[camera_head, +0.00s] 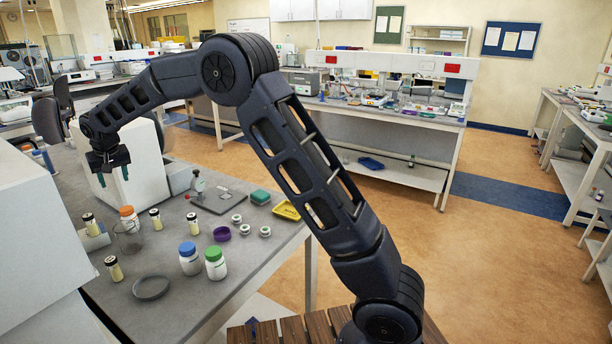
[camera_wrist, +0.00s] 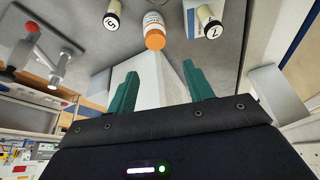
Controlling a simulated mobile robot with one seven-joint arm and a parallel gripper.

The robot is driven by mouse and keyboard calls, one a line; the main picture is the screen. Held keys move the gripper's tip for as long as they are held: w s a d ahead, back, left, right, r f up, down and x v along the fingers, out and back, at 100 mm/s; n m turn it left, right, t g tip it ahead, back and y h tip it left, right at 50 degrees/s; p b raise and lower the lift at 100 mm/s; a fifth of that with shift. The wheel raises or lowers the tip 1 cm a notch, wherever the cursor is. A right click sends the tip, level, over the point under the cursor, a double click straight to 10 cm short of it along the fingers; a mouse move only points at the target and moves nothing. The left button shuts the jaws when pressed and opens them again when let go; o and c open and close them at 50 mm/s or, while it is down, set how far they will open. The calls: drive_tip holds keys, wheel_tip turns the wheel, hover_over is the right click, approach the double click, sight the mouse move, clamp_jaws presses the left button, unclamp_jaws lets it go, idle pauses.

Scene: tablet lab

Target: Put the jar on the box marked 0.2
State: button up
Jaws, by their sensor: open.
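In the head view, a white jar with a blue lid (camera_head: 189,258) and one with a green lid (camera_head: 215,263) stand upright on the grey bench (camera_head: 180,310). An orange-capped jar (camera_head: 128,216) stands farther back; it also shows in the wrist view (camera_wrist: 154,31), beyond my fingertips. The frames do not show which jar is meant. I cannot read a 0.2 mark on any box. My gripper (camera_head: 113,175) is open with teal fingers, apart from the jars, in front of a large white box (camera_head: 143,165). A white block shows between its fingers in the wrist view.
A large white cabinet (camera_head: 38,245) borders the left.

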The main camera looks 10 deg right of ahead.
drive_tip(key=w+d+r+m, duration=0.1)
drive_tip(key=d+r, duration=0.4)
drive_tip(key=d, duration=0.6)
drive_tip(key=w+d+r+m, duration=0.15)
drive_tip(key=d+r, duration=0.35)
drive_tip(key=d, duration=0.7)
drive_tip(key=s+d+r+h, duration=0.1)
drive_tip(key=s+d+r, duration=0.15)
drive_tip(key=d, duration=0.75)
drive_tip(key=s+d+r, duration=0.2)
drive_tip(key=s+d, duration=0.1)
drive_tip(key=d, duration=0.6)
drive_tip(key=s+d+f+m, duration=0.1)
drive_tip(key=s+d, duration=0.5)
drive_tip(key=d, duration=0.3)
drive_tip(key=s+d+m, duration=0.1)
drive_tip(key=s+d, duration=0.6)
drive_tip(key=d, duration=0.1)
drive_tip(key=s+d+f, duration=0.3)
drive_tip(key=s+d, duration=0.1)
drive_tip(key=s, duration=0.3)
drive_tip(key=s+d+f+m+h, duration=0.1)
drive_tip(key=s+d+f, duration=0.2)
drive_tip(key=s, duration=0.3)
drive_tip(key=shift+s+d+f+t, duration=0.35)
drive_tip(key=shift+s+d+t, duration=0.05)
drive_tip(key=shift+d, duration=0.5)
